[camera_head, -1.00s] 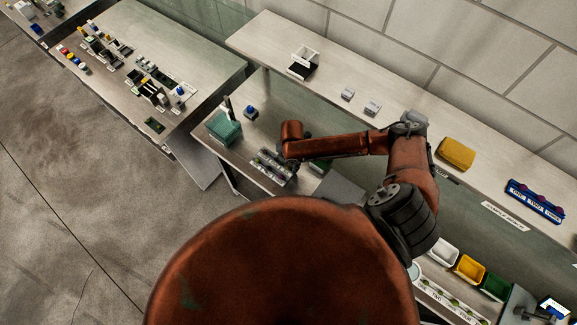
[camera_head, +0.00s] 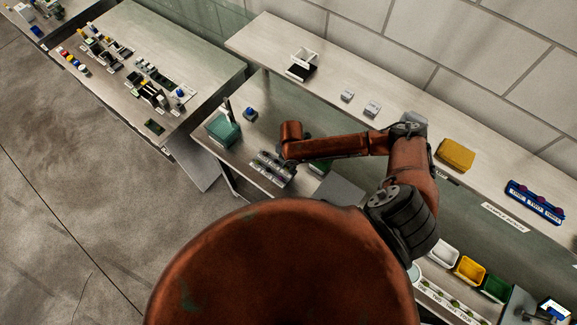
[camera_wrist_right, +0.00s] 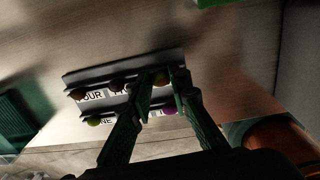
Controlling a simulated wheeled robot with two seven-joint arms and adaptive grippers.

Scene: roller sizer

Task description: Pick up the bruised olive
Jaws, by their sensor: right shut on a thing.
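In the right wrist view, a dark rack (camera_wrist_right: 72,81) with white number labels holds several small olives. A brownish olive (camera_wrist_right: 162,78) lies between the tips of my right gripper (camera_wrist_right: 164,76), which is shut on it at the rack's far row. I cannot tell from the blurred picture whether this olive is bruised or clear of the rack. A purple olive (camera_wrist_right: 170,109) and a yellow-green olive (camera_wrist_right: 93,122) sit in the near row. Dark reddish olives (camera_wrist_right: 118,84) sit in the far row. The rack also shows in the head view (camera_head: 262,172), beneath my right arm.
A teal bin (camera_head: 222,130) and a blue-topped item (camera_head: 250,113) stand left of the rack. A grey panel (camera_head: 340,191) is to its right. White, yellow (camera_head: 469,269) and green bins stand at lower right. A raised shelf (camera_head: 330,75) runs behind.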

